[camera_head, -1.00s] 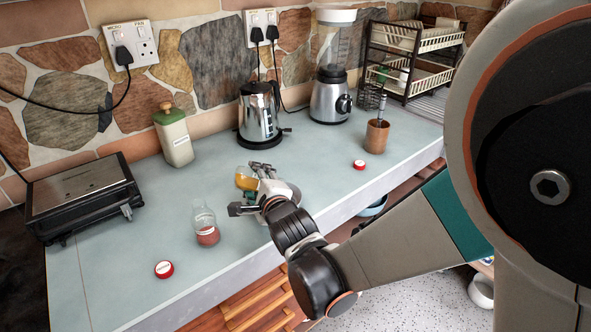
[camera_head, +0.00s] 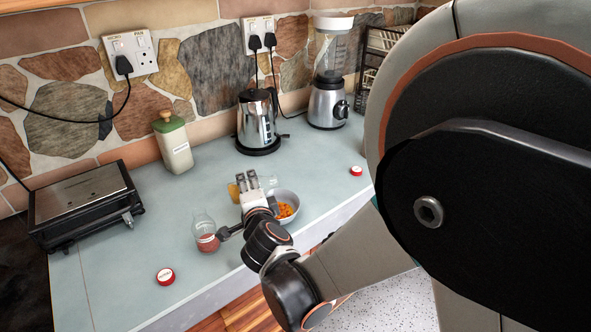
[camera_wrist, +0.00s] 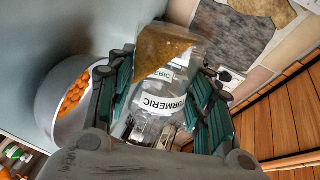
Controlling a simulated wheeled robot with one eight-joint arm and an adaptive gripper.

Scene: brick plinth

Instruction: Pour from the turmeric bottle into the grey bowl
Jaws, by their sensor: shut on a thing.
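My gripper (camera_head: 248,181) is shut on the turmeric bottle. The clear bottle holds yellow powder (camera_head: 234,192), which shows left of the fingers; a clear part shows to their right. The bottle looks tilted over towards the right. In the wrist view the bottle (camera_wrist: 150,100) lies between the fingers (camera_wrist: 160,105), with its TURMERIC label readable and the powder at the far end. The grey bowl (camera_head: 294,196) stands on the counter just right of my gripper, with orange pieces inside. It also shows at the left of the wrist view (camera_wrist: 46,108). No falling powder is visible.
A clear bottle with red contents (camera_head: 207,241) stands left of my gripper. Red-and-white lids lie at the front left (camera_head: 165,276) and right (camera_head: 356,170). A grill (camera_head: 85,200), green-topped container (camera_head: 174,147), kettle (camera_head: 257,122) and blender (camera_head: 328,100) stand along the back.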

